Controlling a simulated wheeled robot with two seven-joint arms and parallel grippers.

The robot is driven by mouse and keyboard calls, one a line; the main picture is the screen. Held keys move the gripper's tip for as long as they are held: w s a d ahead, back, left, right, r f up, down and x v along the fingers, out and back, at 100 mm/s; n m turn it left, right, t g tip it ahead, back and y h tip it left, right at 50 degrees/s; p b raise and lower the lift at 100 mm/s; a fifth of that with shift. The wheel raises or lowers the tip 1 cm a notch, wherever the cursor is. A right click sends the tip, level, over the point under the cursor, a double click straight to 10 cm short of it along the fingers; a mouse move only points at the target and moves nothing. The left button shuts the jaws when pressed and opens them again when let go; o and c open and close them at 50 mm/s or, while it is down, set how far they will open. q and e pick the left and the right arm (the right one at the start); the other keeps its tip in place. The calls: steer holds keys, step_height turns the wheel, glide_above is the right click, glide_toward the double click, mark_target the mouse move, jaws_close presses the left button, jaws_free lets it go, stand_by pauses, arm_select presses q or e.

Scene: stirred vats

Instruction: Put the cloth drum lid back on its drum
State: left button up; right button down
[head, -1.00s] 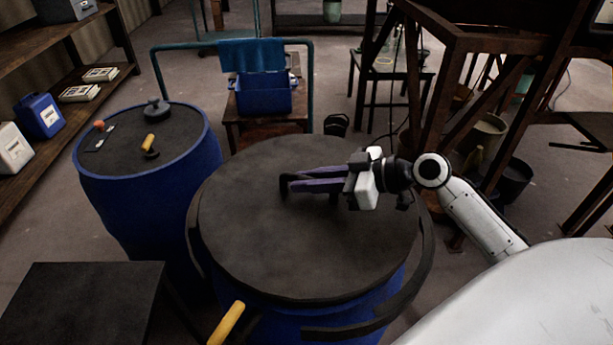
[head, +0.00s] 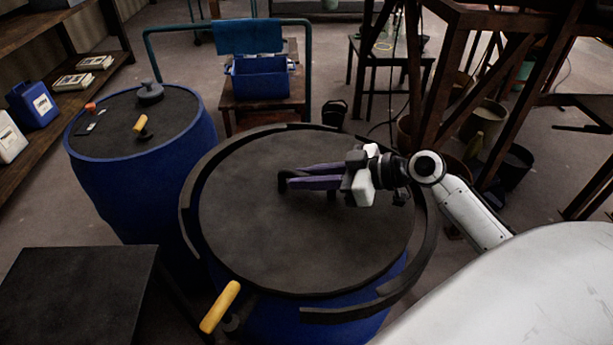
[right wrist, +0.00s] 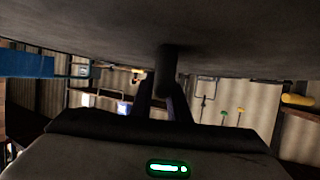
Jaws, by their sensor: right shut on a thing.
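The drum lid (head: 300,240) is a large dark grey disc over the blue drum (head: 330,325) in the middle of the head view. It looks level and lies within the outline of the dark open clamp ring (head: 190,210). I cannot tell whether it touches the drum all round. My right gripper (head: 286,182) reaches in from the right and is shut on the lid's small dark handle. The right wrist view shows the handle (right wrist: 167,68) between the purple fingers, against the lid's surface (right wrist: 230,35). My left gripper is not in view.
The ring has a yellow lever (head: 220,307) at the front left. A second blue drum (head: 135,205) with small items on top stands at the left. A dark table (head: 75,300) is at the lower left. A blue bin (head: 262,80) and a rusty frame (head: 440,90) stand behind.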

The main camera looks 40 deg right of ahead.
steer(key=shift+f+b, duration=0.4)
steer(key=shift+b, duration=0.15)
steer(key=c, duration=1.6)
jaws_free()
steer(key=shift+f, duration=0.25)
steer(key=b+v, duration=0.1)
steer(key=v, duration=0.8)
steer(key=shift+r, duration=0.1)
steer(key=shift+s+d+r, duration=0.35)
steer(key=shift+s, duration=0.15)
